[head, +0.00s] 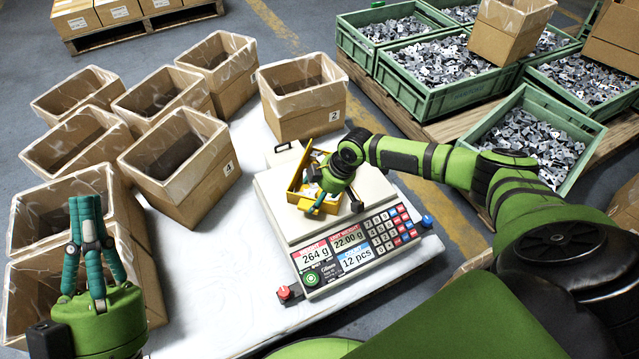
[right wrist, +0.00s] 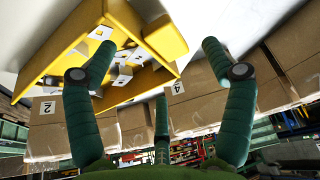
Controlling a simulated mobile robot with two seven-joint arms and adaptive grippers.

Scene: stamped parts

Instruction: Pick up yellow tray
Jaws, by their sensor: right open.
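The yellow tray (head: 297,179) sits tilted in the head view on the plate of a counting scale (head: 335,215), partly hidden by my right gripper (head: 325,197). In the right wrist view the yellow tray (right wrist: 118,18) holds several small grey and white parts. My right gripper (right wrist: 157,52) is open, its fingers spread, with part of the tray's yellow wall between the two nearer fingertips. I cannot tell whether a finger touches it. My left gripper (head: 86,205) points upward at the lower left, away from the tray; its jaw state is unclear.
Open cardboard boxes (head: 180,160) with liners crowd the left; one box (head: 305,105) stands just behind the scale. Green crates (head: 445,90) of metal parts sit on a pallet at the upper right. The white table surface (head: 215,270) left of the scale is clear.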

